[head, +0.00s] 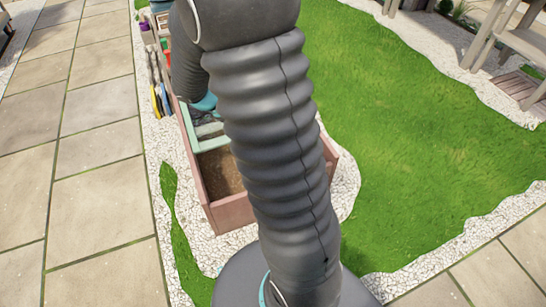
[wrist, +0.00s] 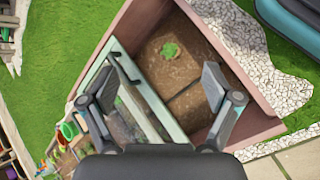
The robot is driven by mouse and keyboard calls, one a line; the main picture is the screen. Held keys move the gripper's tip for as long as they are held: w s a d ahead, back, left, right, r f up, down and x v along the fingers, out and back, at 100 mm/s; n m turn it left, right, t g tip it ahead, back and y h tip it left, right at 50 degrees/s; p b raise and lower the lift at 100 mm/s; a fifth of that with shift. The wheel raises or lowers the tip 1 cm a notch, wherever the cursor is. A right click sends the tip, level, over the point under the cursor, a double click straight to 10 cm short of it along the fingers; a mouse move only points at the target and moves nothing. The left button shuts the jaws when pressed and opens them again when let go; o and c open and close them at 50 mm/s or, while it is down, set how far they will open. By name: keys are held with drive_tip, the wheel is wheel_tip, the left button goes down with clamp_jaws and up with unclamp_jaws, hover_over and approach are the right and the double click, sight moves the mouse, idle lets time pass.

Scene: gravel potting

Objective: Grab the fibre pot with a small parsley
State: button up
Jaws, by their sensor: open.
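A small leafy green plant (wrist: 170,49), which looks like the parsley, is in the brown soil bed in the wrist view. I cannot make out a fibre pot around it. The bed lies inside a reddish wooden box (wrist: 127,24), whose front wall also shows in the head view (head: 236,213). My gripper (wrist: 158,86) is open and empty above the box, with the plant beyond the fingertips and between their lines. In the head view my arm hides the gripper and the plant.
A pale green framed pane (wrist: 148,97) crosses the box below the plant, with a dark handle near its upper end. Several coloured pots (wrist: 68,131) lie at lower left. White gravel (wrist: 232,38) and lawn (head: 390,130) surround the box; paving (head: 100,190) runs left.

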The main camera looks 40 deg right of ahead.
drive_tip(key=w+d+f+n+h+b, duration=0.1)
drive_tip(key=w+d+f+n+h, duration=0.1)
drive_tip(key=f, duration=0.9)
drive_tip(key=w+d+f+n+h+b, duration=0.1)
drive_tip(key=d+f+n, duration=0.3)
drive_tip(key=f, duration=0.8)
drive_tip(key=w+d+f+n+h+b, duration=0.1)
drive_tip(key=f+n, duration=0.4)
drive_tip(key=f, duration=0.7)
drive_tip(key=shift+w+d+f+t+h, duration=0.15)
drive_tip(key=shift+w+d+t+h, duration=0.15)
drive_tip(key=shift+w+d+h, duration=0.55)
drive_tip(key=shift+x, duration=0.75)
drive_tip(key=shift+b+x, duration=0.35)
drive_tip(key=shift+x, duration=2.75)
drive_tip(key=shift+w, duration=0.1)
drive_tip(key=shift+c, duration=0.2)
drive_tip(key=c, duration=1.3)
drive_tip(key=shift+o, duration=0.2)
